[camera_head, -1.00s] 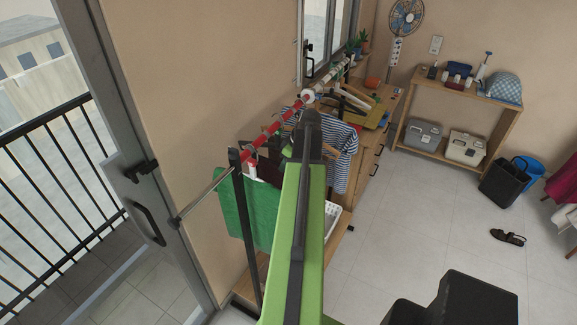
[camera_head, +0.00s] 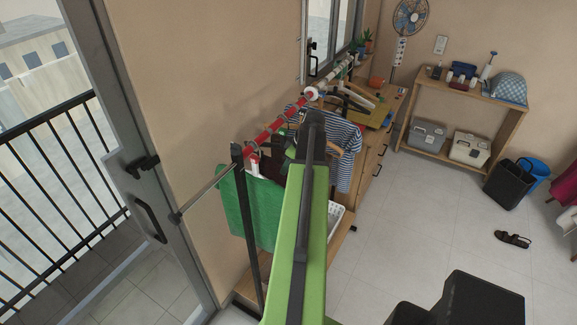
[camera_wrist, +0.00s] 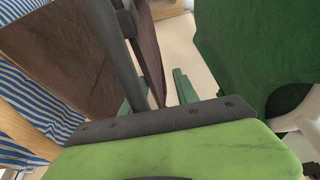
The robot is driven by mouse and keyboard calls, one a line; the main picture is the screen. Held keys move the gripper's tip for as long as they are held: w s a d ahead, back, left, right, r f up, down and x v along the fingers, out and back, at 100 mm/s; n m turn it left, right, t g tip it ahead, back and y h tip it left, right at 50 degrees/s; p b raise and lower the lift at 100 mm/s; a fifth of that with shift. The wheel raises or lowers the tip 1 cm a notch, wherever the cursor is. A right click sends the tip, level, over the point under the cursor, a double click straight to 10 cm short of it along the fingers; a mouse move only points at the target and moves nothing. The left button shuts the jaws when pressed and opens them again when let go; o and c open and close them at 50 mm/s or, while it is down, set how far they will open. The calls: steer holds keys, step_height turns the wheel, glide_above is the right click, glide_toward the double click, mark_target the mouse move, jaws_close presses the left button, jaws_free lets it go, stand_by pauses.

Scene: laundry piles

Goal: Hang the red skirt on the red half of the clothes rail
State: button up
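The clothes rail has a red half (camera_head: 272,133) on the near side and a white half (camera_head: 333,79) beyond it. In the wrist view my gripper (camera_wrist: 158,92) shows two green fingers standing apart. The edge of a dark reddish-brown garment (camera_wrist: 148,45) appears between or just behind them; I cannot tell whether it touches. A brown cloth (camera_wrist: 60,55) fills the upper left. I cannot tell whether either is the red skirt. In the head view my arm hides most of the gripper, near the red half. A crimson cloth (camera_head: 565,184) lies at the far right edge.
A green cloth (camera_head: 246,208) hangs at the near end of the rail, beside a black post (camera_head: 246,220). A striped shirt (camera_head: 343,140) hangs farther along. A white basket (camera_head: 336,220) stands below.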

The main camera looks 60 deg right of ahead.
steer(key=p+v, duration=1.1)
steer(key=v, duration=0.1)
